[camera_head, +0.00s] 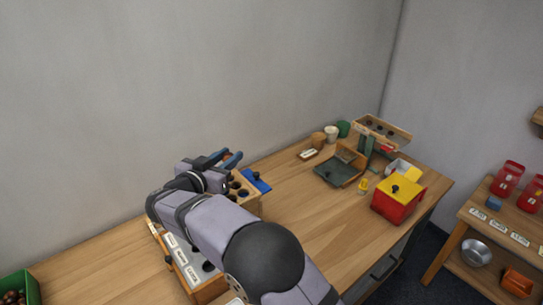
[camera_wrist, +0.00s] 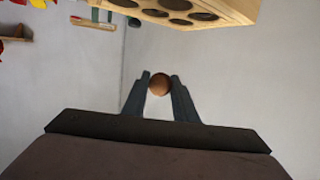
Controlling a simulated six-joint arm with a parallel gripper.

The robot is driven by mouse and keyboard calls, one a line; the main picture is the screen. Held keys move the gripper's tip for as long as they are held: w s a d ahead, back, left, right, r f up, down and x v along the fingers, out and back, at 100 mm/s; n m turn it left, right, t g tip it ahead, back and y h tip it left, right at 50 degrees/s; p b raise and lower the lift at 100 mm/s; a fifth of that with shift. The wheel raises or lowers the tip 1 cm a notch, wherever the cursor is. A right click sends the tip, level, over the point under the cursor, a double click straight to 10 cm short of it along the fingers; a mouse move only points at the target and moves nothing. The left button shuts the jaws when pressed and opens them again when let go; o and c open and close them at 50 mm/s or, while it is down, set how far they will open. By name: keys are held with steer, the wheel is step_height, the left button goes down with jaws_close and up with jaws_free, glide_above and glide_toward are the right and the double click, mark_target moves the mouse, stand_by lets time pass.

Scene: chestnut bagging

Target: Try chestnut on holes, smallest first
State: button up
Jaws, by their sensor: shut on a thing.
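My gripper (camera_head: 229,158) is shut on a brown chestnut (camera_wrist: 159,85). In the wrist view the round chestnut sits between the tips of the two blue-grey fingers. In the head view the chestnut is mostly hidden by the gripper. A wooden block with round dark holes (camera_head: 245,192) stands on the table just below and to the right of the gripper. The same block shows upside down at the top of the wrist view (camera_wrist: 236,10), apart from the chestnut. Several of its holes are visible, and my arm covers part of it in the head view.
A blue piece (camera_head: 257,181) lies behind the block. A labelled wooden box (camera_head: 207,290) stands in front. A green crate of chestnuts (camera_head: 30,285) is at far left. A dark tray (camera_head: 336,173) and a red-yellow box (camera_head: 397,204) stand right. The middle table (camera_head: 312,220) is clear.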

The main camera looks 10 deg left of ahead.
steer(key=s+a+f+y+b, duration=0.1)
steer(key=s+a+f+b, duration=0.1)
steer(key=s+a+f, duration=0.2)
steer(key=s+a+f+n+y+b, duration=0.1)
steer(key=s+a+f+b, duration=0.1)
steer(key=s+a+f, duration=0.3)
steer(key=a+f, duration=0.3)
steer(key=f, duration=0.1)
steer(key=shift+s+a+f+n, duration=0.2)
steer(key=shift+a+f+n, duration=0.1)
steer(key=shift+a, duration=0.1)
steer(key=shift+f, duration=0.15)
step_height(320, 180, down, 4)
steer(key=b, duration=0.4)
steer(key=shift+f, duration=0.5)
